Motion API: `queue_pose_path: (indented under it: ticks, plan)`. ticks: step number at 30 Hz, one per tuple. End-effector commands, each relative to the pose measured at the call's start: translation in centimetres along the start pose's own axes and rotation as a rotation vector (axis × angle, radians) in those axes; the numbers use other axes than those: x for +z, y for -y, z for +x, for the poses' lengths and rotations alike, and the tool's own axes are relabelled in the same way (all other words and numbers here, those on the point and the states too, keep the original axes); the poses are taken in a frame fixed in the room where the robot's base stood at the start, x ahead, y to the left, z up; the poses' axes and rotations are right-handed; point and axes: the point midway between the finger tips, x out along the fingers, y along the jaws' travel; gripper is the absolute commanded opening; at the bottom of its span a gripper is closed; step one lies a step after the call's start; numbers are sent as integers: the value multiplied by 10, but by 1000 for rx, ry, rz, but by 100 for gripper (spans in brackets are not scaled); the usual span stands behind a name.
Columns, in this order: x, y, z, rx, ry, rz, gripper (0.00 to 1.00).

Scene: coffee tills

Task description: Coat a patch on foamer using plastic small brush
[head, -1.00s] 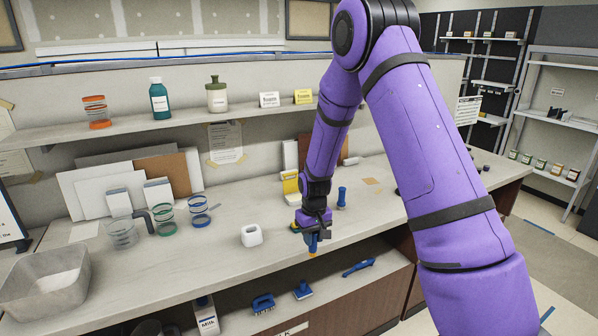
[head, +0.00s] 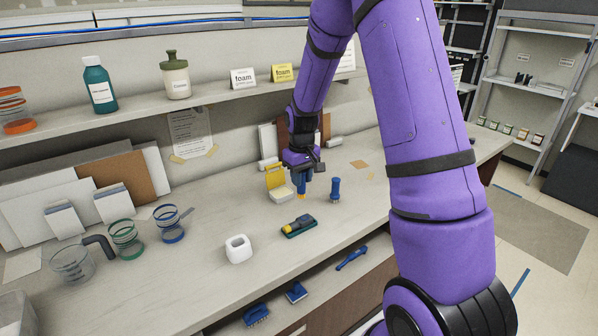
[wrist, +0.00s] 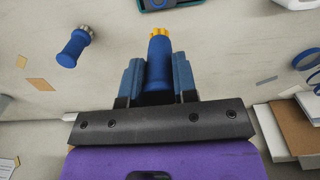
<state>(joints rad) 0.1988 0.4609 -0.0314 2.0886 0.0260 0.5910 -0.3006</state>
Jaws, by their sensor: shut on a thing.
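My gripper (head: 303,176) is shut on a small blue brush (head: 301,184) with a yellow tip, held pointing down above the counter. In the wrist view the brush (wrist: 159,52) sits between the fingers of my gripper (wrist: 158,74), its yellow tip clear. A second blue-handled brush (head: 335,190) stands on the counter to the right; it also shows in the wrist view (wrist: 72,49). An open yellow-lidded box (head: 276,176) is just left of my gripper.
A white square container (head: 239,249) stands front left on the counter. Several cups and a jug (head: 72,265) are further left. Bottles (head: 100,88) and foam cards stand on the upper shelf. Open counter lies between.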

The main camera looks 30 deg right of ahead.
Motion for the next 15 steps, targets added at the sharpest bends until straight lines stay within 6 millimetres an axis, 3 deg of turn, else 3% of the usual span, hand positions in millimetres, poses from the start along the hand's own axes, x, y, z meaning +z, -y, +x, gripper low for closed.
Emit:
queue_pose_path:
  ticks: [15]
  plan:
    - [6, -5, 48, -1, 2, 1, 3]
